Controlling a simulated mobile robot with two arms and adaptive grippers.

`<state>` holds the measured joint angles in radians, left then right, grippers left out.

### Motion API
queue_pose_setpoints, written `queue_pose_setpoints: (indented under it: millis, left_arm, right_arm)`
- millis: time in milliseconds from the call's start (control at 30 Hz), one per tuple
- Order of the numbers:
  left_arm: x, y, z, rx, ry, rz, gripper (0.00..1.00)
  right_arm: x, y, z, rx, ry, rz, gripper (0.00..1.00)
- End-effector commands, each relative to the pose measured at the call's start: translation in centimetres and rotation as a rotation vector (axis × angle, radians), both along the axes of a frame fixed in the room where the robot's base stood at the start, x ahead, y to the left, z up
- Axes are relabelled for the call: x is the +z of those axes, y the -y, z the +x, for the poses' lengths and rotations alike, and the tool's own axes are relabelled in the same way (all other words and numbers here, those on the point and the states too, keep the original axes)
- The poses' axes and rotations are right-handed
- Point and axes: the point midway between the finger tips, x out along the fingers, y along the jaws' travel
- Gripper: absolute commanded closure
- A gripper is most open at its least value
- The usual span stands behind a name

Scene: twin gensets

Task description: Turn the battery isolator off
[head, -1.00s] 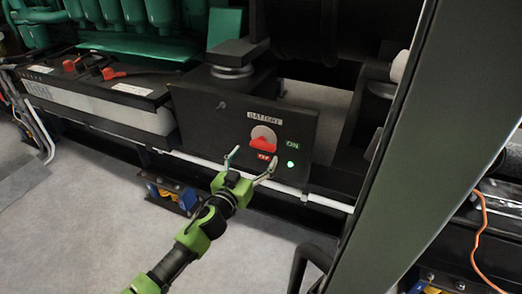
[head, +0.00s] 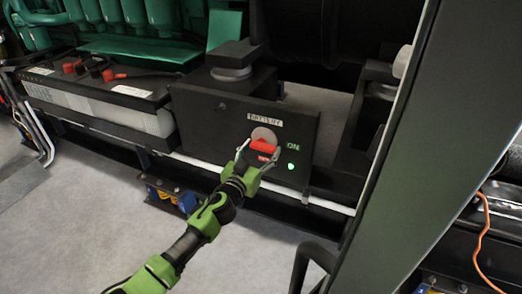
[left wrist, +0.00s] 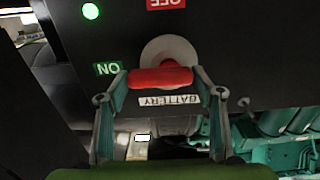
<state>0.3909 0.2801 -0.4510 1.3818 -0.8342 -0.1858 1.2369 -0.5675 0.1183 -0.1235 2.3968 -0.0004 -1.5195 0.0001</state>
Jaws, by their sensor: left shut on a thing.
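The battery isolator has a red handle (head: 263,147) on a round grey plate (head: 263,134), set in a black panel (head: 215,125) below a BATTERY label. My left gripper (head: 260,150) is at the handle with a finger on each side of it. In the left wrist view the red handle (left wrist: 161,77) lies crosswise between the fingertips, and the gripper is shut on it. An ON label (head: 292,146) and a lit green lamp (head: 291,166) are to the right. A red OFF label (left wrist: 166,3) also shows. My right gripper is not in view.
A battery (head: 100,100) with red terminals stands to the left of the panel. A thick dark post (head: 405,150) rises at the right, with an orange cable (head: 480,230) beyond it. A white rail (head: 335,205) runs below the panel.

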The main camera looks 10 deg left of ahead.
Motion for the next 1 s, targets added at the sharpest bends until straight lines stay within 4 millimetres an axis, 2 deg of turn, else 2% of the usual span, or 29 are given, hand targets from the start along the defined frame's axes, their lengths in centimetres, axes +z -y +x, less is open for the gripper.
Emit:
queue_pose_setpoints:
  millis: [367, 1000]
  left_arm:
    - [-0.2, 0.1, 0.0, -0.001, 0.020, 0.097, 0.61]
    - [-1.0, -0.1, 0.0, -0.001, 0.127, 0.656, 0.61]
  right_arm:
    - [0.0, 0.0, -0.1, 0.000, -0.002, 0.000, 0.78]
    - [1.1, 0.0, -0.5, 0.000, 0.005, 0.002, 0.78]
